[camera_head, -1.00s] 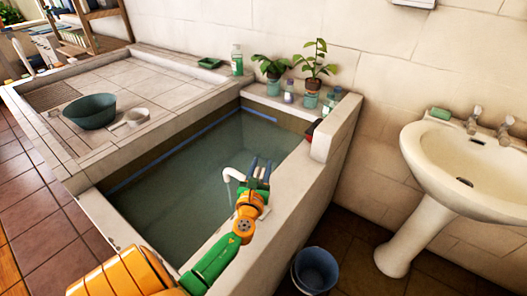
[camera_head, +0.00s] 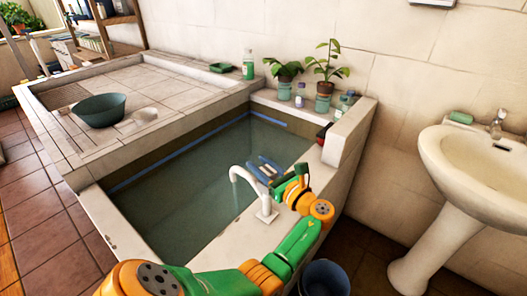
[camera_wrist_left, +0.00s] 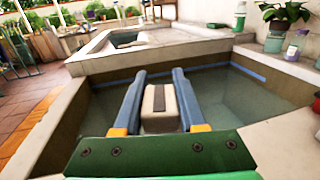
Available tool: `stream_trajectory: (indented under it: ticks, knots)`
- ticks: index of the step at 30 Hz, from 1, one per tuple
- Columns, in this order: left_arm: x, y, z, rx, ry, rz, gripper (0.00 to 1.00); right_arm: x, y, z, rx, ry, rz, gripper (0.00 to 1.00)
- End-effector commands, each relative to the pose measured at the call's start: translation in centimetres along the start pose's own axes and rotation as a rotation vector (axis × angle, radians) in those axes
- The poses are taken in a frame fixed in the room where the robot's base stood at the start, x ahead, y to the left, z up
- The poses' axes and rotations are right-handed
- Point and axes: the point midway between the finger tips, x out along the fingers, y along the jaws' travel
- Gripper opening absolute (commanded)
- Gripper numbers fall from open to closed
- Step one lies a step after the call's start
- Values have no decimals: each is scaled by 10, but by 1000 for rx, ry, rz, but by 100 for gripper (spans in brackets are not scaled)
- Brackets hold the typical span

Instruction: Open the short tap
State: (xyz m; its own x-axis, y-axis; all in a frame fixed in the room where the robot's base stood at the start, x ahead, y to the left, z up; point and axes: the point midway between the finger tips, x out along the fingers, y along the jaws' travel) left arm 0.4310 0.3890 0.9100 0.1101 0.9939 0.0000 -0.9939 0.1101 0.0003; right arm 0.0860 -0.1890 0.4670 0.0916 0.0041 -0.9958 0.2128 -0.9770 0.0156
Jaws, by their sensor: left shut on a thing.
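A white tap (camera_head: 267,213) with a curved spout stands on the near rim of the water-filled basin (camera_head: 200,175). Its spout bends left over the water. My left gripper (camera_head: 265,169) is at the top of this tap, its blue fingers pointing over the basin. In the left wrist view, the gripper (camera_wrist_left: 160,95) is shut on a pale block with a dark strip (camera_wrist_left: 159,105), which looks like the tap's handle. The join between block and tap is hidden. My right gripper is not in view.
Potted plants (camera_head: 324,75) and small bottles stand on the back ledge. A green bowl (camera_head: 100,110) sits on the tiled counter. A white washbasin (camera_head: 470,160) with a tap (camera_head: 497,125) stands at right. A blue bucket (camera_head: 325,278) stands on the floor.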

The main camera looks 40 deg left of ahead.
Motion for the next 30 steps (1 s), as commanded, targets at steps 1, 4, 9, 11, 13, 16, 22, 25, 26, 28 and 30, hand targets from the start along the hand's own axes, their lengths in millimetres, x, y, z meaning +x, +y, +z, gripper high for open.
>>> stream_trajectory:
  ticks: [1,4,9,11,13,16,22,25,26,28,30]
  knots:
    - [0,0,-6,-3,-2,30,0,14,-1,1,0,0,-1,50]
    - [0,2,-6,-3,-2,91,0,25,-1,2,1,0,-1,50]
    - [0,5,-4,-1,-2,169,0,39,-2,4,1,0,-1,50]
    - [0,6,-3,-1,-1,190,0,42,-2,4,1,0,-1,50]
    - [0,6,-2,-1,-1,207,0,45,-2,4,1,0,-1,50]
    - [0,7,-1,0,-1,225,0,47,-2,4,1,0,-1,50]
    - [0,8,0,0,-1,239,0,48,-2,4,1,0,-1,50]
    - [0,8,0,0,-1,240,0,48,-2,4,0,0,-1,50]
    - [0,8,0,0,-1,240,0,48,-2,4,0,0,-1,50]
    - [0,8,0,0,-1,240,0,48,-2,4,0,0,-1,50]
    - [0,8,0,0,-1,240,0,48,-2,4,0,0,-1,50]
